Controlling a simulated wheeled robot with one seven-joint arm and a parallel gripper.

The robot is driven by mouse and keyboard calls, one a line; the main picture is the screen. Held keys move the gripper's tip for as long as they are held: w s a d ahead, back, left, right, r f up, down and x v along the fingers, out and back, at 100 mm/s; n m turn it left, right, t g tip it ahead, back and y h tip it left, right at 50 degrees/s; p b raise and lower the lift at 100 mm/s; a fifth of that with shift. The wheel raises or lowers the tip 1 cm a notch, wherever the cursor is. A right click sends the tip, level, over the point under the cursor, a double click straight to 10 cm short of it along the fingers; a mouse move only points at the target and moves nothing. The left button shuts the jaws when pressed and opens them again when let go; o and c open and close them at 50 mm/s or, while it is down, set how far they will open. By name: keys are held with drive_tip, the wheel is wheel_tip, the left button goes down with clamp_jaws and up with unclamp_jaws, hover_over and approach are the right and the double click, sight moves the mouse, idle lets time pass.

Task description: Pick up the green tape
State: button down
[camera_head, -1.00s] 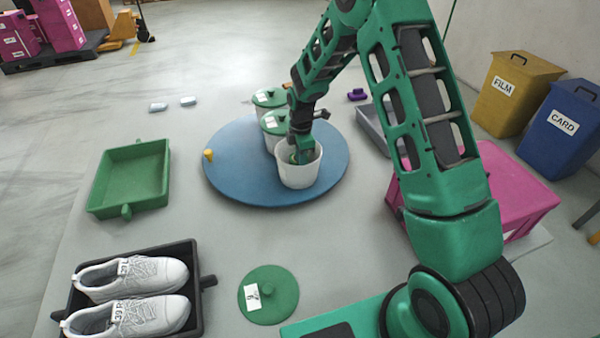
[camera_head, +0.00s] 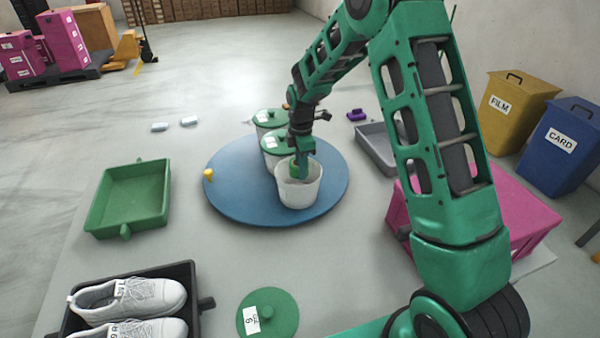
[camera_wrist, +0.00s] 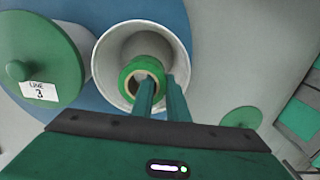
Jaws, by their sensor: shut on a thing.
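The green tape (camera_wrist: 138,75) is a roll with a tan core, seen in the wrist view within the outline of the open white tub. In the head view a green bit of the tape (camera_head: 294,169) shows at the tub's mouth. My gripper (camera_head: 301,172) points down at the tub. In the wrist view its fingers (camera_wrist: 160,88) are shut on the tape's wall, one finger inside the core and one outside. The white tub (camera_head: 299,194) stands upright on the blue round turntable (camera_head: 235,199). How far the tape is above the tub's floor is hard to tell.
Two white tubs with green lids (camera_head: 279,145) (camera_head: 269,119) stand behind the open tub, close by. A loose green lid (camera_head: 283,318) lies in front. A green tray (camera_head: 130,197) is at left, a shoe tray (camera_head: 206,304) at front left, a pink crate (camera_head: 525,215) at right.

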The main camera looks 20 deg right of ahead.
drive_tip(key=shift+r, duration=1.55)
drive_tip(key=shift+r, duration=1.25)
